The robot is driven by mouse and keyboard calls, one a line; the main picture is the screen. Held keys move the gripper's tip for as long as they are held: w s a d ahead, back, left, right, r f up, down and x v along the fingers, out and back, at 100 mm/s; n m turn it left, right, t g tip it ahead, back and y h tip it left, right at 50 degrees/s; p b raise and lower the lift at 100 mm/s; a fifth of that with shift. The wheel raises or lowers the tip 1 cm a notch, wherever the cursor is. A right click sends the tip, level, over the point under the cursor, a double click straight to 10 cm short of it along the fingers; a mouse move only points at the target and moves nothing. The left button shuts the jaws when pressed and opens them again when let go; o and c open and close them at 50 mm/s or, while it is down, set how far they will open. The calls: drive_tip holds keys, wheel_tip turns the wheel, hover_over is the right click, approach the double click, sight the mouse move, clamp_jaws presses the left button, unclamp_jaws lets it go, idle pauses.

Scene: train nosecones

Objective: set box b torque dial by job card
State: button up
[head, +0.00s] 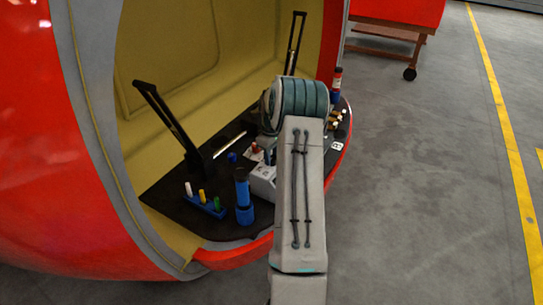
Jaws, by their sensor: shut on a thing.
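A light grey box (262,182) stands on the black shelf, partly covered by my arm. I cannot tell which box it is, and no dial can be made out on it. Behind it lies a small pale card or part with a red piece (256,149), too small to read. My arm reaches over the shelf, with its wrist above and behind the box. My gripper's fingertips are hidden behind my own arm, so what they touch does not show.
The black shelf (165,205) sits inside the red nosecone opening. A blue rack (206,207) with white, yellow and green pegs and a blue cylinder (243,200) stand at its front left. Two black levers rise behind.

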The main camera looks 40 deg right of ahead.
drive_tip(key=o, duration=1)
drive_tip(key=shift+c, duration=0.2)
wheel_tip(320, 180, up, 14)
drive_tip(key=shift+f, duration=0.1)
